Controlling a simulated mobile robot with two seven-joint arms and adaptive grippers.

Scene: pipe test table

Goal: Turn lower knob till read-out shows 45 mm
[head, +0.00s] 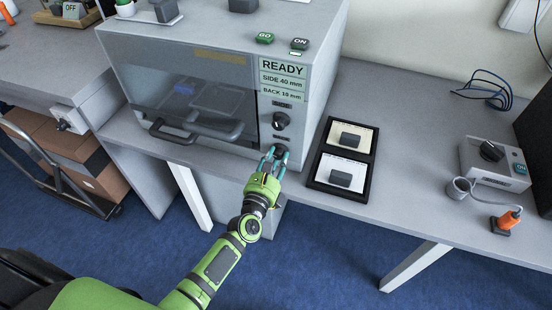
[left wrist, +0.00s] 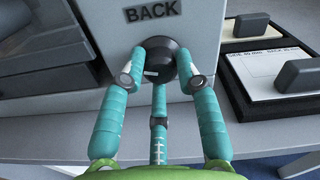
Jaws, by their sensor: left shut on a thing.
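The grey cabinet (head: 180,40) stands on the table with a window door at its front. Its read-out (head: 282,78) shows READY, SIDE 40 mm and BACK 10 mm. The upper knob (head: 281,120) is dark and free. The lower knob (head: 281,151) is dark and round, and my left gripper (head: 274,164) is at it. In the left wrist view the lower knob (left wrist: 160,60), with a white mark, sits below a BACK label (left wrist: 150,11). The teal fingers of my left gripper (left wrist: 160,78) are shut around it. My right gripper is not in view.
A black tray (head: 314,182) with two cards and grey blocks lies right of the cabinet. A box with a dial (head: 493,160) and an orange-handled tool (head: 509,219) are farther right. The green GO button (head: 265,38) and dark ON block (head: 300,44) are on top of the cabinet.

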